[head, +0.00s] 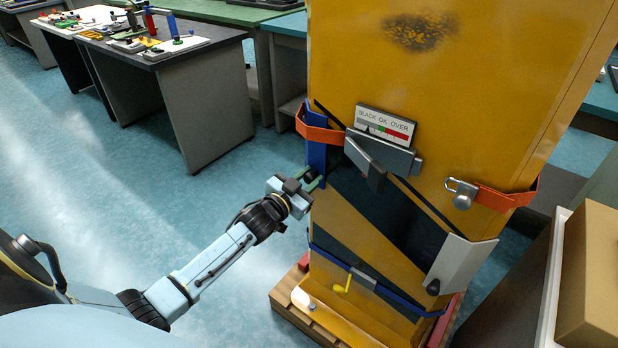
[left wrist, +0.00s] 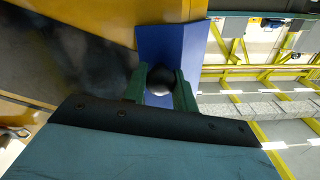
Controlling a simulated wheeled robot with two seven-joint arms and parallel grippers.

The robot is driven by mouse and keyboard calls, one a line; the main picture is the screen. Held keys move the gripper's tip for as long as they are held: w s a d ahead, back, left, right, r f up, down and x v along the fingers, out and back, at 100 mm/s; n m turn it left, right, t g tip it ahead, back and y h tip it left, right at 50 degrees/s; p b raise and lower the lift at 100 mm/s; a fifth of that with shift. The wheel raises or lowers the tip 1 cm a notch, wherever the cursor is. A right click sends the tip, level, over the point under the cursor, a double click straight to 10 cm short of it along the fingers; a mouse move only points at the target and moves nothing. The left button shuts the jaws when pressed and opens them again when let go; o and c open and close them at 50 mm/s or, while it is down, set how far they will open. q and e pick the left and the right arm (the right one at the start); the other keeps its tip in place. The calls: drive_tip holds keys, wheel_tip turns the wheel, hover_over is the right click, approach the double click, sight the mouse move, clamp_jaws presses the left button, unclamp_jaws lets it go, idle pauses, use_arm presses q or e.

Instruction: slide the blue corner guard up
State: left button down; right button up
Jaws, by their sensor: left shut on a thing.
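The blue corner guard (head: 317,160) sits upright on the left edge of the tall yellow cabinet (head: 360,75). An orange strap (head: 318,131) passes across the guard's upper part. My left gripper (head: 313,184) reaches the guard's lower part from the left. In the left wrist view the guard (left wrist: 178,45) is a blue plate, with a dark round knob (left wrist: 160,78) between my green fingers. My left gripper (left wrist: 160,88) is shut on this knob. The knob's far side is hidden. My right gripper does not show.
A gauge plate (head: 385,124) and a grey ratchet lever (head: 364,160) sit right of the guard. A grey corner guard (head: 459,263) is at the lower right edge. A lower blue strap (head: 385,292) crosses the cabinet. Open floor lies left; a cardboard box (head: 590,280) stands right.

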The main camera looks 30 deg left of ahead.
use_arm(q)
drive_tip(key=shift+w+r, duration=0.1)
drive_tip(key=shift+r, duration=0.25)
drive_tip(key=c, duration=1.3)
unclamp_jaws()
drive_tip(key=shift+o, duration=0.9)
drive_tip(key=shift+f, duration=0.15)
drive_tip(key=shift+s, duration=0.3)
drive_tip(key=s, duration=0.2)
drive_tip(key=s+p, duration=0.1)
drive_tip(key=s, duration=0.2)
drive_tip(key=shift+s+a, duration=0.2)
drive_tip(key=shift+s, duration=0.15)
drive_tip(key=s+p, duration=0.1)
drive_tip(key=s, duration=0.6)
drive_tip(key=shift+a, duration=0.35)
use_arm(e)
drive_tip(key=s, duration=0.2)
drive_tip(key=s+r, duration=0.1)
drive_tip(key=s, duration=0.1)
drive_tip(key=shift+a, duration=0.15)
use_arm(q)
drive_tip(key=shift+s, duration=0.1)
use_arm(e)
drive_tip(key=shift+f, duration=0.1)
